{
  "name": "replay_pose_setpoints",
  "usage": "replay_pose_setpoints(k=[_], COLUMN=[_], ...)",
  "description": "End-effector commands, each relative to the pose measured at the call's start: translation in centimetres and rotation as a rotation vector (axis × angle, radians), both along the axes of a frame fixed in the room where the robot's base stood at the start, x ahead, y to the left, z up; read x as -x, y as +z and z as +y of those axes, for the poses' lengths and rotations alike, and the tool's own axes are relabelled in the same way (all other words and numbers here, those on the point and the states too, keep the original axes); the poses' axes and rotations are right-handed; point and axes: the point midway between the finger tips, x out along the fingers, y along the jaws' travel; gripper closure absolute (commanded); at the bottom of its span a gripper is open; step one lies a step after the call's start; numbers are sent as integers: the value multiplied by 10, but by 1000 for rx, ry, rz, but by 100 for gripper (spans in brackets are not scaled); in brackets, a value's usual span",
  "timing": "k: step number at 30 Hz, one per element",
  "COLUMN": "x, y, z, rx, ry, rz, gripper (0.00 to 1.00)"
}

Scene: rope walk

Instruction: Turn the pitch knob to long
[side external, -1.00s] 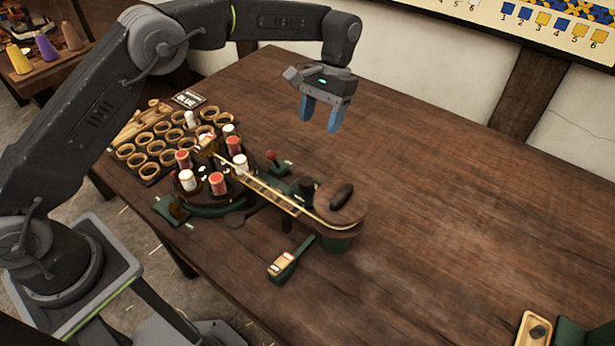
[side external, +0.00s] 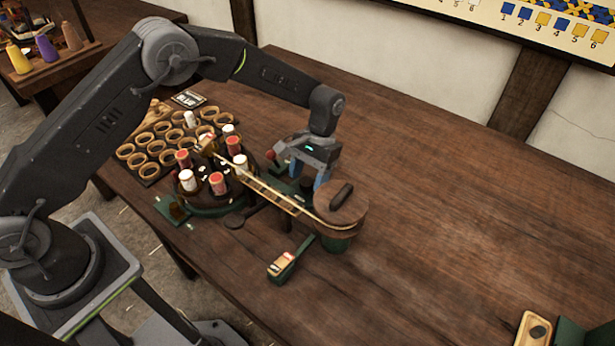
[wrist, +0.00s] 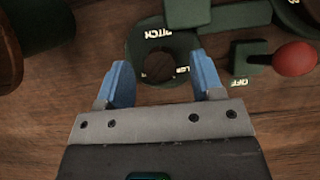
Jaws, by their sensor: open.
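In the wrist view, the pitch knob (wrist: 160,66) is a dark round knob inside a green dial plate (wrist: 142,47). The plate reads "PITCH" at the top and has a partly hidden label, seemingly "LONG", at the right. My gripper (wrist: 161,66) is open, with one blue finger on each side of the knob in this view. I cannot tell whether the fingers touch it. In the side view, my gripper (side external: 308,178) is low over the green machine, and its fingers largely hide the knob. I cannot read the knob's pointer direction.
A red-balled lever (wrist: 295,59) marked "OFF" stands close to the right finger in the wrist view. In the side view, a round wooden drum (side external: 325,209), stretched strands (side external: 266,190) and a bobbin carousel (side external: 207,205) lie close by. The table's right side (side external: 460,210) is mostly clear.

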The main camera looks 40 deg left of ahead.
Motion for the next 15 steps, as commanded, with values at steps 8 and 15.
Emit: replay_pose_setpoints(k=[8, 15], x=[3, 3], y=[-7, -7], z=[0, 0], rx=[0, 0], ry=[-1, 0], rz=[0, 0], gripper=[39, 50])
